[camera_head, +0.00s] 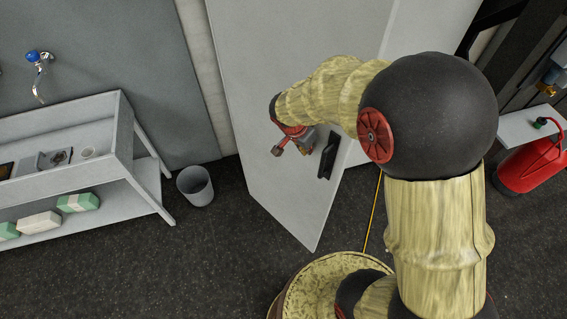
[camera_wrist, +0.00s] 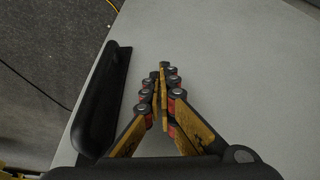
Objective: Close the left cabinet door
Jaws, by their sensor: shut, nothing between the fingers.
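The left cabinet door (camera_head: 272,165) is a tall light grey panel that stands swung open in the head view, its lower free corner pointing toward me. It fills most of the wrist view (camera_wrist: 240,70). Its black handle (camera_head: 328,156) is near the free edge and also shows in the wrist view (camera_wrist: 100,105), left of the fingers. My gripper (camera_head: 278,147) is in front of the door face, left of the handle. In the wrist view my gripper (camera_wrist: 160,72) has its fingers together and empty, close to the panel. I cannot tell whether they touch it.
A grey shelf unit (camera_head: 125,150) with boxes stands at left, with a small bin (camera_head: 195,185) between it and the door. A red extinguisher (camera_head: 530,165) is at right under a small shelf (camera_head: 530,124). A yellow cable (camera_head: 373,212) runs along the dark floor.

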